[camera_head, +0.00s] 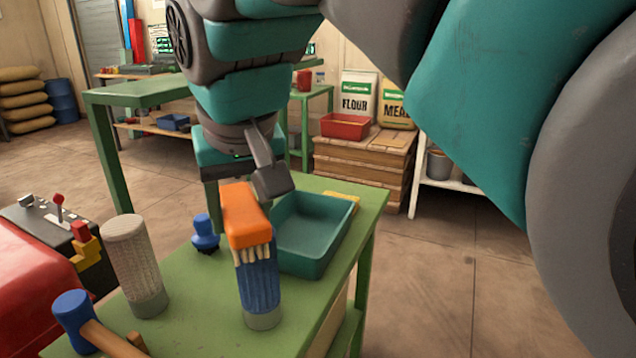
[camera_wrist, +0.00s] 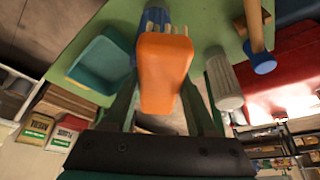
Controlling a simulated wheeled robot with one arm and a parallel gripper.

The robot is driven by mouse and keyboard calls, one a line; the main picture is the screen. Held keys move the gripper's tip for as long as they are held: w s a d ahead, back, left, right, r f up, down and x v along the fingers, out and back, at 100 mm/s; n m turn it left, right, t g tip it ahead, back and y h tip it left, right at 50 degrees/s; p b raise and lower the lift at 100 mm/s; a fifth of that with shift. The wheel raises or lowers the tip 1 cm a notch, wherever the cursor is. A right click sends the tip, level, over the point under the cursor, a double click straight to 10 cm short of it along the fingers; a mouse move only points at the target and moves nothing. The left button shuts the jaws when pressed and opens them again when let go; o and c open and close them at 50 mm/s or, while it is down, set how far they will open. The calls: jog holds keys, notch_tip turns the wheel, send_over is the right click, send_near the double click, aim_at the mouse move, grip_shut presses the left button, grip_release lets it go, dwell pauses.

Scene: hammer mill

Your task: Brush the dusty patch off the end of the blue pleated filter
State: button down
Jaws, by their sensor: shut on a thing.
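The blue pleated filter (camera_head: 260,285) stands upright on the green table, with a grey base. My gripper (camera_head: 228,198) is shut on an orange brush (camera_head: 246,214) and holds it over the filter. The brush's pale bristles (camera_head: 252,254) overlap the filter's upper end in the head view; touching looks likely, but I cannot be sure. The brush hides the top of the filter, and I see no dusty patch. In the wrist view the orange brush (camera_wrist: 165,70) sits between the fingers, with part of the blue filter (camera_wrist: 152,20) behind it.
A pale pleated filter (camera_head: 130,260) stands to the left, near a blue-headed hammer (camera_head: 76,310). A small blue knobbed item (camera_head: 205,234) is behind. A teal tray (camera_head: 318,230) lies close on the right. The green table (camera_head: 205,320) has bare room in front.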

jog(key=shift+w+d, duration=0.3)
jog(key=shift+w, duration=0.35)
jog(key=shift+w+d, duration=0.25)
jog(key=shift+w, duration=0.45)
jog(key=shift+w+d, duration=0.3)
jog(key=shift+w, duration=0.35)
jog(key=shift+p, duration=0.3)
jog(key=shift+r+p, duration=0.8)
jog(key=shift+r, duration=2.15)
notch_tip(320, 180, up, 3)
